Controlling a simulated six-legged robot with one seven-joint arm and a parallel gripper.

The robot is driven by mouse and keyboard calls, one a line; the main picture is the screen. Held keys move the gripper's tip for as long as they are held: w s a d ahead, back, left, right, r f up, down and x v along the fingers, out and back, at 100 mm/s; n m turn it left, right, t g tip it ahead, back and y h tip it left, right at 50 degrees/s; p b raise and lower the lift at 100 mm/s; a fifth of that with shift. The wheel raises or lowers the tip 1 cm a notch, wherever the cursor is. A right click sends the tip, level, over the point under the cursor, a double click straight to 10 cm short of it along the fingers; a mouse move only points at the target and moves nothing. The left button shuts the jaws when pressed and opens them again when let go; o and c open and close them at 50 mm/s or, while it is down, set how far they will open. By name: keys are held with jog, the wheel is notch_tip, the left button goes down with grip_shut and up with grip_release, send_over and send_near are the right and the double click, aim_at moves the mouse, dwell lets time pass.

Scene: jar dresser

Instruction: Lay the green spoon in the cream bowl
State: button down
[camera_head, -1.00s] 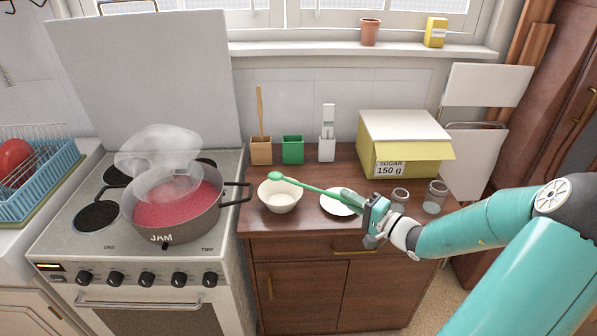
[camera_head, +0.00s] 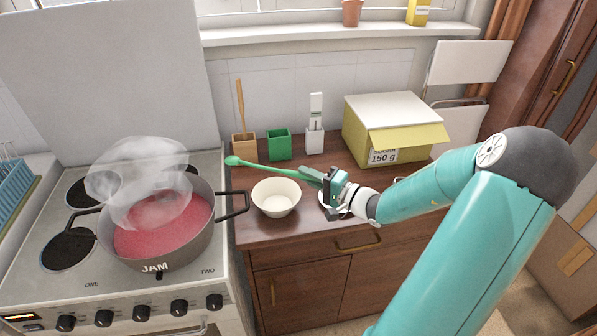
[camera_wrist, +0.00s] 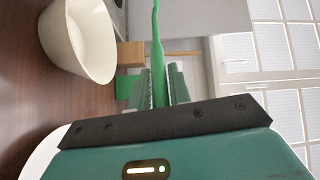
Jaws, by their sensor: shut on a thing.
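The green spoon (camera_head: 262,163) is held by its handle end in my gripper (camera_head: 318,175), which is shut on it. The spoon points left, and its round head is beyond the bowl's far left rim in the head view. The cream bowl (camera_head: 276,198) stands upright on the brown dresser top (camera_head: 258,229), left of my gripper, and looks empty. In the wrist view the spoon (camera_wrist: 157,50) runs away from between the fingers (camera_wrist: 160,90), and the bowl (camera_wrist: 78,42) is at the upper left, apart from the spoon.
A pot of red jam (camera_head: 160,225) steams on the stove at the left. Wooden, green (camera_head: 279,144) and white holders stand behind the bowl. A yellow sugar box (camera_head: 392,131) stands at the back right.

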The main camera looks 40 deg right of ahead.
jog(key=shift+w+a, duration=0.1)
jog(key=shift+s+r, duration=0.1)
jog(key=shift+s, duration=0.3)
jog(key=shift+w+f, duration=0.3)
jog(key=shift+f, duration=0.4)
jog(key=shift+s+f, duration=0.25)
notch_tip(320, 180, down, 3)
jog(key=shift+s+r, duration=0.1)
jog(key=shift+f, duration=0.65)
jog(key=shift+f, duration=1)
